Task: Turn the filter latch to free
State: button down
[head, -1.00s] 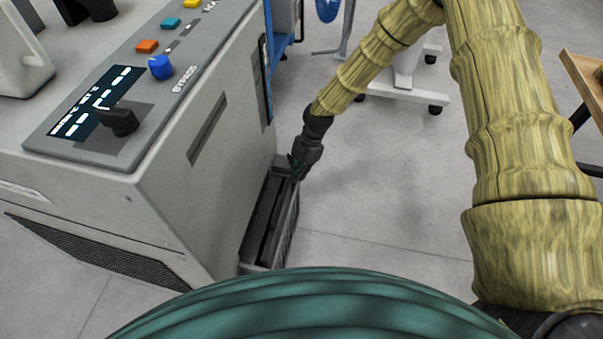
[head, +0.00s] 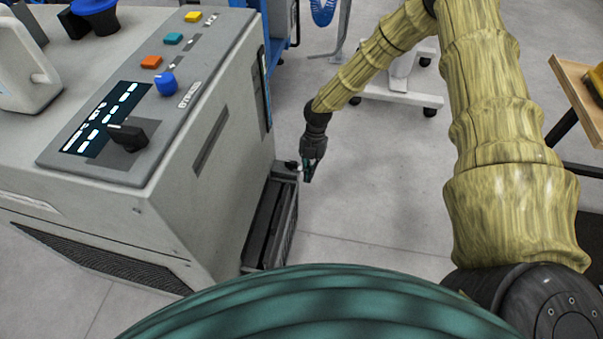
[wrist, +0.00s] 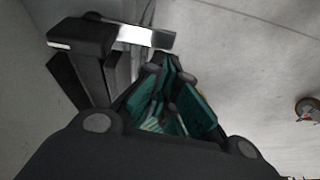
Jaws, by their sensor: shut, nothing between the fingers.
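The filter housing (head: 267,228) is a dark, narrow box low on the side of the grey machine. At its far end a small dark latch (head: 291,165) shows beside my gripper (head: 309,173). In the wrist view the latch appears as a black block with a white mark (wrist: 80,38) and a shiny metal strip to its right. My gripper's teal fingers (wrist: 172,112) are shut and empty, pointing down just right of the latch in the head view. I cannot tell whether they touch it. The latch's exact angle is hard to read.
The grey machine (head: 215,165) stands close on the left, with a black knob (head: 128,136) and coloured buttons on top. Open floor (head: 390,190) lies to the right. A white wheeled stand (head: 400,95) is behind, and a wooden table (head: 575,80) is at far right.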

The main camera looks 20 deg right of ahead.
jog(key=shift+d+r, duration=0.1)
jog(key=shift+r, duration=0.05)
dwell(0.5)
jog(key=p+v, duration=0.6)
jog(key=v, duration=0.4)
jog(key=s+a+f+m+y, duration=0.1)
jog(key=s+a+f+m, duration=0.35)
jog(key=s+a, duration=0.2)
jog(key=s+a+f+m, duration=0.3)
jog(key=s+a+m, duration=0.2)
jog(key=s, duration=0.2)
jog(key=s+f+m+t, duration=0.1)
jog(key=s+f+m, duration=0.2)
jog(key=s+m, duration=0.85)
jog(key=s+d+r+m+t+h, duration=0.1)
jog(key=s+d+m+h, duration=0.1)
jog(key=s+m, duration=0.3)
jog(key=s+d+r+m+t+h, duration=0.1)
jog(key=s+d+r+m, duration=0.1)
jog(key=s, duration=0.4)
notch_tip(320, 180, up, 13)
jog(key=p, duration=1.2)
jog(key=shift+s+d+f, duration=0.2)
jog(key=shift+s+d, duration=0.1)
jog(key=shift+d, duration=0.05)
jog(key=shift+a, duration=0.1)
